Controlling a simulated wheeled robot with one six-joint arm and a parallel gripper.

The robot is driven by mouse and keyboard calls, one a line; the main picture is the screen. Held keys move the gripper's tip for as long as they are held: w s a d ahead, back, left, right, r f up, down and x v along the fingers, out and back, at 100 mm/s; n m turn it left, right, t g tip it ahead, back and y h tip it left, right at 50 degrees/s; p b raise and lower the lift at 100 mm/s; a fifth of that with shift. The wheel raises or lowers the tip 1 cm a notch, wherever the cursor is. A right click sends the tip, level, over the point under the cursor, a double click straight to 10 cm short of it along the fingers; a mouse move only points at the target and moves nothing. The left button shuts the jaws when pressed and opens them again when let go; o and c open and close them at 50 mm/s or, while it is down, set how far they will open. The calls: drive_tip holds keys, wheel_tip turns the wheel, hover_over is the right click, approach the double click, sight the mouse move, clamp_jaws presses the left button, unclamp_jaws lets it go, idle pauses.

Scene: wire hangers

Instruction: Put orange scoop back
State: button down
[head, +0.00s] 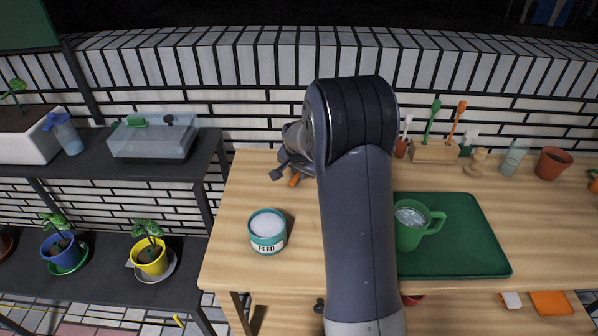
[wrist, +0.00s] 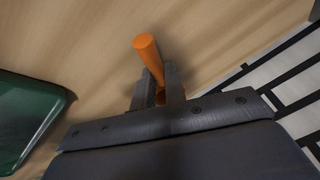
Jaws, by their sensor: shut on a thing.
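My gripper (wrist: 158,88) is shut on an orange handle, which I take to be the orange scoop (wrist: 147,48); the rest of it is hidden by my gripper. In the head view my gripper (head: 284,170) is at the back left of the wooden table, and a small orange piece (head: 294,180) shows just below it. A wooden block (head: 434,152) at the back right holds a green-handled tool (head: 432,118) and another orange-handled tool (head: 456,118).
A feed tin (head: 267,241) stands at the table's left. A green tray (head: 470,240) with a green mug (head: 408,236) lies right of my arm. A clear bottle (head: 514,156) and a terracotta pot (head: 552,163) stand at the back right.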

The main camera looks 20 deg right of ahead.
drive_tip(key=shift+f, duration=0.25)
drive_tip(key=c, duration=1.5)
unclamp_jaws()
drive_tip(key=shift+r, duration=0.1)
drive_tip(key=shift+o, duration=0.2)
drive_tip(key=shift+r, duration=0.1)
drive_tip(key=shift+r, duration=0.3)
drive_tip(key=v, duration=1.1)
drive_tip(key=shift+s+r, duration=0.2)
drive_tip(key=shift+s, duration=0.1)
